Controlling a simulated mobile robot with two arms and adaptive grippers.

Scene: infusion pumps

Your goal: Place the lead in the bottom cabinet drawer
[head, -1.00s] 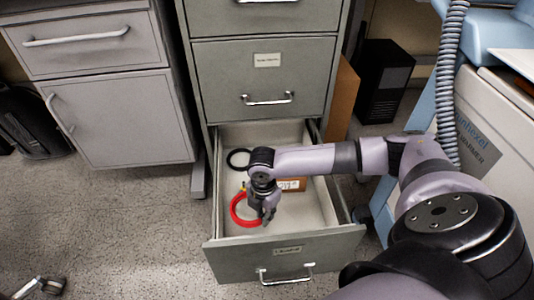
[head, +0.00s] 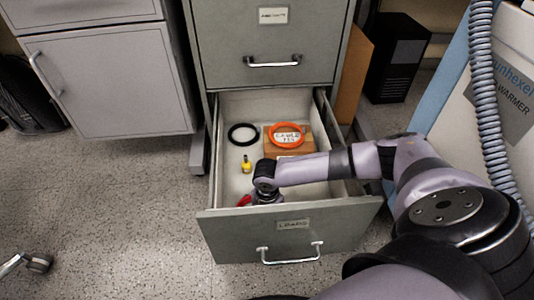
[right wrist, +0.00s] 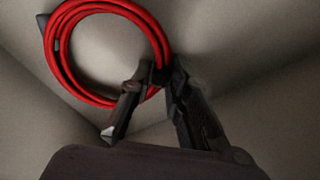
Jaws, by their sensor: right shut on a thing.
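The bottom cabinet drawer (head: 290,241) is pulled open, with a label on its front that appears to read "LEADS". My right gripper (head: 263,199) is down inside it, near the front panel, mostly hidden by its own wrist. It is shut on the red lead (head: 243,201), of which only a small part shows in the head view. In the right wrist view the coiled red lead (right wrist: 52,42) hangs or lies by the fingertips (right wrist: 153,82), its edge between them. Whether it touches the drawer floor I cannot tell. My left gripper is not in view.
A black coil (head: 231,134) lies at the drawer's back left. An orange ring (head: 271,133) sits on a brown box (head: 274,148) at the back right. A small yellow item (head: 246,165) lies in the middle. A closed drawer (head: 270,40) is above.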

